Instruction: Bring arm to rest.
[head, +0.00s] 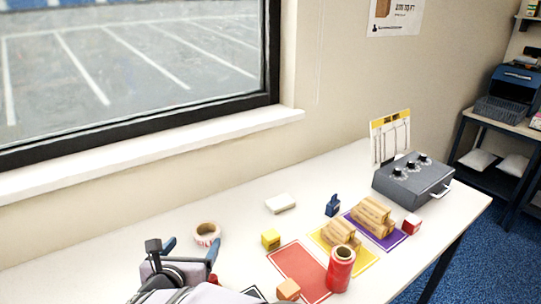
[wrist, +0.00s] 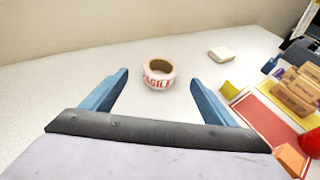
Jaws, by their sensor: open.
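My gripper (head: 190,251) is at the lower left of the head view, above the white table (head: 240,205). In the wrist view its two blue fingers (wrist: 159,92) stand wide apart, with nothing held between them. A roll of red-and-white tape (head: 206,234) lies on the table beyond the gripper. The tape also shows in the wrist view (wrist: 158,75), ahead of the fingers and apart from them. My arm covers the lower edge of the head view.
Red (head: 299,272), yellow (head: 367,259) and purple mats lie right of the gripper; wooden pieces (head: 371,216) stand on the latter two. The table's back left is clear.

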